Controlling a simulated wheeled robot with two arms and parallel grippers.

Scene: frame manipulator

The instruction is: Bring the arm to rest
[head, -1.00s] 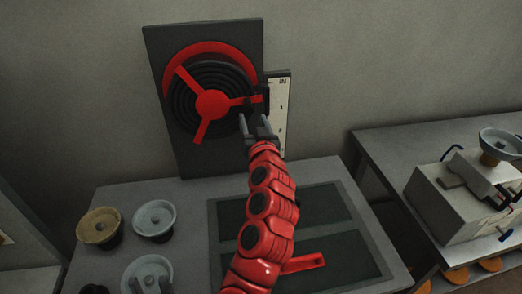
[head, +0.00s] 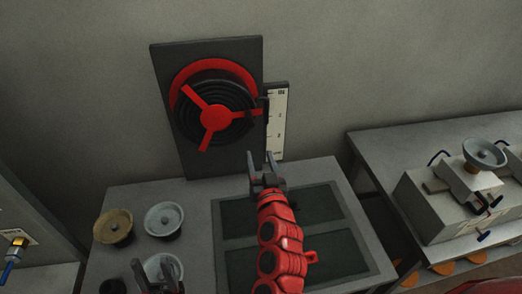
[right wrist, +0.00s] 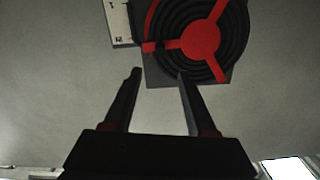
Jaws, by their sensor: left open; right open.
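My right gripper (head: 262,160) is open and empty at the end of the red arm, over the back of the bench. It is apart from the dark wall panel (head: 168,62) with its red three-spoked wheel (head: 215,118). In the right wrist view its two fingers (right wrist: 158,75) stand apart with nothing between them, and the red wheel (right wrist: 202,39) shows beyond them. My left gripper (head: 155,268) is partly in view at the lower left, open, in front of a pale bowl-topped pot (head: 160,262) that it partly hides.
A white scale (head: 277,125) stands beside the panel. A tan-topped pot (head: 113,226) and a grey-topped pot (head: 164,219) stand on the left of the bench (head: 195,200). A box-shaped machine (head: 435,208) with a dish (head: 484,152) is on the right table. The space before the wall is clear.

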